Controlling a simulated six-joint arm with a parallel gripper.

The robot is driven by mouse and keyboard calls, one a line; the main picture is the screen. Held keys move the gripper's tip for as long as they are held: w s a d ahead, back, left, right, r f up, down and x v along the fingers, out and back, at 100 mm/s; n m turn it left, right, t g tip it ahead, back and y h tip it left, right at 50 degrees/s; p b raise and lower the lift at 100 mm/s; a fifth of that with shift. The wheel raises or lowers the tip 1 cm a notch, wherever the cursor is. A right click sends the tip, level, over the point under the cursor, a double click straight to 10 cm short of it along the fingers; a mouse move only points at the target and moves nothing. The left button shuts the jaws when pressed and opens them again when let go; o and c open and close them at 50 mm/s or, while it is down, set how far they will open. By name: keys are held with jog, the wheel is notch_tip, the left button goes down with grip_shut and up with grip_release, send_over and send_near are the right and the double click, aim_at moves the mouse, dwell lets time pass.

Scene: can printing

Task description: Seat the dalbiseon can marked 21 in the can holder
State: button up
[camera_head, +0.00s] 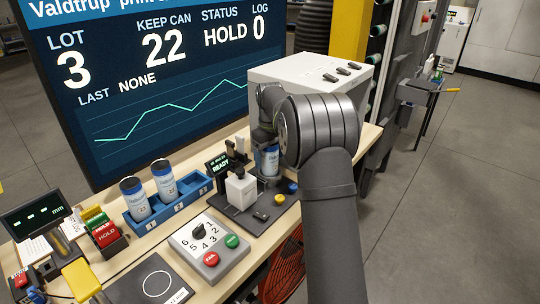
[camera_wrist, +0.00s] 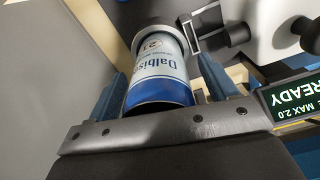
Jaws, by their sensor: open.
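The can marked 21 (camera_wrist: 160,75) is white and blue with Dalbis... lettering, lying between my fingers in the wrist view. My gripper (camera_wrist: 160,68) is open, with one blue finger on each side of the can. The can's far end meets a pale grey ring (camera_wrist: 150,36), which looks like part of the can holder; I cannot tell how deep it sits. In the head view the can (camera_head: 269,160) stands at the far side of the READY device, partly hidden by my wrist.
A blue rack (camera_head: 178,207) holds two similar cans (camera_head: 134,198) (camera_head: 164,180); its right slot is empty. A white block device (camera_head: 241,188) with a READY display (camera_head: 219,165) stands close to my gripper. A control box (camera_head: 209,244) is in front. The big screen (camera_head: 140,90) reads KEEP CAN 22, HOLD.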

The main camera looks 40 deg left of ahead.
notch_tip(320, 180, up, 18)
jog(key=shift+f, duration=0.25)
dwell(0.3)
jog(key=shift+f, duration=0.15)
dwell(0.4)
notch_tip(320, 180, down, 17)
dwell(0.5)
jog(key=shift+r, duration=0.2)
